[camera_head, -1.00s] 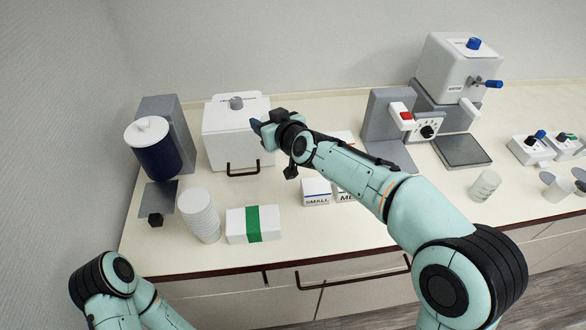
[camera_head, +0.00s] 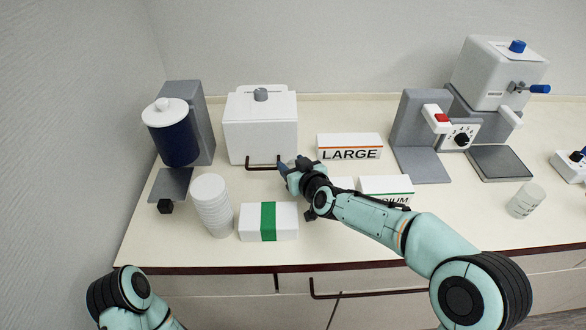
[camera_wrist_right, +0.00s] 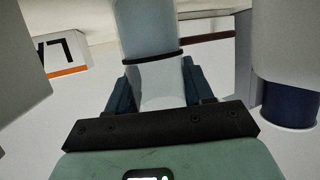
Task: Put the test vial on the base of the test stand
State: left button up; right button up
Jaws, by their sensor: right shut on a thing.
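In the right wrist view my right gripper (camera_wrist_right: 155,88) is shut on a pale, see-through cylinder with a dark ring (camera_wrist_right: 148,28), which I take as the test vial. In the head view my right gripper (camera_head: 284,168) is in front of the white box-shaped device with a black handle (camera_head: 260,125); the vial cannot be made out there. A grey upright with a flat base and a red button (camera_head: 425,165) stands right of centre. I take it as the test stand, though I cannot be sure. Its base looks empty. My left gripper is out of view.
A LARGE box (camera_head: 349,147) and a MEDIUM box (camera_head: 386,184) stand near my right arm. A green-banded box (camera_head: 268,222) and a white cup stack (camera_head: 211,205) are at the front left. A dark blue canister (camera_head: 173,145) stands behind. A white machine (camera_head: 497,72) is at the back right.

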jog(key=shift+f, duration=0.2)
jog(key=shift+f, duration=0.15)
jog(key=o, duration=1.1)
jog(key=shift+r, duration=0.2)
